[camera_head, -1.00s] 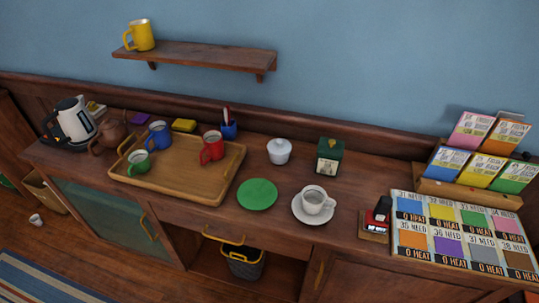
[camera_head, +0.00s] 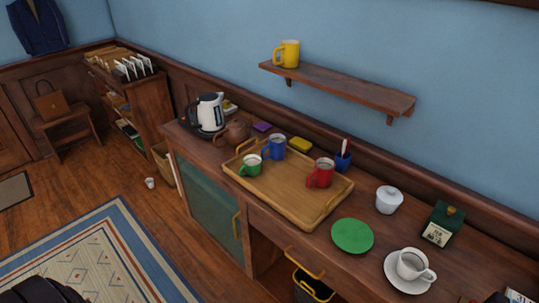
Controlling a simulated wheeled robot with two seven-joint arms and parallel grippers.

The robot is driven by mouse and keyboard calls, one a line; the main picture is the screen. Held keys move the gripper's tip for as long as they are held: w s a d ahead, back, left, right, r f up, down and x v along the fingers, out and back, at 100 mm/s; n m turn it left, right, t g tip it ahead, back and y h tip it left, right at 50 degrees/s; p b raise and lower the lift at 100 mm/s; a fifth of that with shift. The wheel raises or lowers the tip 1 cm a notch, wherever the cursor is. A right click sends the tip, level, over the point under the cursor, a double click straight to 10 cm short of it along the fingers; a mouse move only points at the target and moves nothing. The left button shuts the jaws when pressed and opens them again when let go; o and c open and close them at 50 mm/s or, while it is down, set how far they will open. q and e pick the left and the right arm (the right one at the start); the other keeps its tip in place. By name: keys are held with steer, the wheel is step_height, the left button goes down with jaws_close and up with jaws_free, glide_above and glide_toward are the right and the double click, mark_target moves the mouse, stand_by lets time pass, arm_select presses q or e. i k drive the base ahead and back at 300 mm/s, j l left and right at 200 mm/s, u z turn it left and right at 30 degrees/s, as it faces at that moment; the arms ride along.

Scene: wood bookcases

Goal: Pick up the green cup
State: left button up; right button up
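The green cup (camera_head: 250,165) stands upright at the left end of a wooden tray (camera_head: 289,208) on the sideboard. A blue mug (camera_head: 274,148) stands just behind and to the right of it, and a red mug (camera_head: 320,173) stands farther right on the same tray. Neither of my grippers shows in the head view.
A wall shelf (camera_head: 340,90) holds a yellow mug (camera_head: 288,54). A patterned rug (camera_head: 100,262) covers open floor.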

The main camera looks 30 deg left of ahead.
mark_target(252, 163)
steer(key=i+j+z, duration=0.1)
steer(key=j, duration=0.4)
steer(key=i+j, duration=0.1)
steer(key=j, duration=0.45)
steer(key=i+j+z, duration=0.15)
steer(key=j, duration=0.85)
steer(key=i+z, duration=0.05)
